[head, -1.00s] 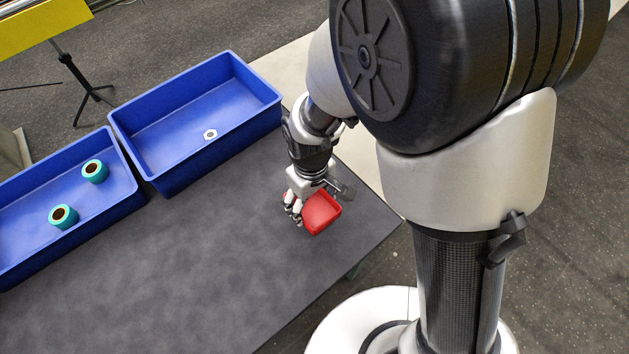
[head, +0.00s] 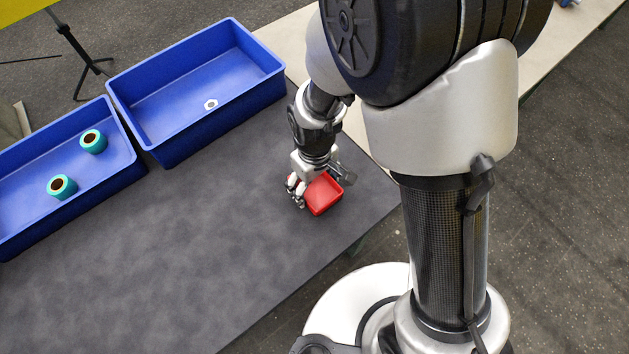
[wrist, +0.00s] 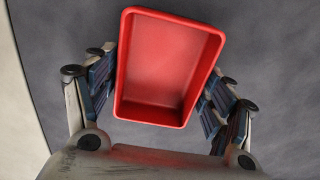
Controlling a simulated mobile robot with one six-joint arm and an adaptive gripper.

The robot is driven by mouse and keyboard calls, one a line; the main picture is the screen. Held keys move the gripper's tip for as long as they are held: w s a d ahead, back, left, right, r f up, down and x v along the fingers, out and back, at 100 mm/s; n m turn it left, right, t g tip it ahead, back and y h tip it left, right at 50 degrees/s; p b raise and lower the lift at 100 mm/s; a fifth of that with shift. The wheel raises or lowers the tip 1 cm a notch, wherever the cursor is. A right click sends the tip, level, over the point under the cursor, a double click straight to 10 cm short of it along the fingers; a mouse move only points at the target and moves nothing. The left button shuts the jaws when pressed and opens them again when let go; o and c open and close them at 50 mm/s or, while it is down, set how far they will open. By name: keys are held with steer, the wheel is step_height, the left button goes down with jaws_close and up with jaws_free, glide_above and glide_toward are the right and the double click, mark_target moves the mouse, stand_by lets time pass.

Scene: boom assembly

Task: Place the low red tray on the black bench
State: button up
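The low red tray (head: 323,194) is at the right end of the black bench (head: 215,240), open side up. In the wrist view the tray (wrist: 165,65) lies between the finger pads of my gripper (wrist: 168,72), which press against its left and right walls. In the head view my gripper (head: 318,182) reaches down over the bench with the tray in its fingers. The tray is at or just above the bench top; I cannot tell whether its underside touches, as that is hidden.
Two blue bins stand along the bench's far side. The right bin (head: 160,75) holds a small white ring (head: 211,104); the left bin (head: 20,215) holds two teal rolls (head: 62,187). A pale table (head: 375,150) adjoins behind. Bare bench lies left of the tray.

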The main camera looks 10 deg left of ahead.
mark_target(314, 189)
steer(key=shift+o, duration=1.3)
steer(key=d+r+m+t+p, duration=0.1)
steer(key=d+r+p, duration=0.2)
steer(key=r, duration=0.7)
steer(key=d+r+m+p, duration=0.2)
steer(key=d+r, duration=0.1)
steer(key=r, duration=0.7)
steer(key=s+d+r+m+t, duration=0.1)
steer(key=s+d+r+m, duration=0.2)
steer(key=s+d+r, duration=0.2)
steer(key=s+d+r+m+t, duration=0.2)
steer(key=s+d+r+m, duration=0.2)
steer(key=d+r, duration=0.3)
steer(key=d, duration=0.2)
steer(key=shift+s+d+r+t, duration=0.3)
steer(key=shift+s+d+r, duration=0.05)
steer(key=shift+d, duration=0.05)
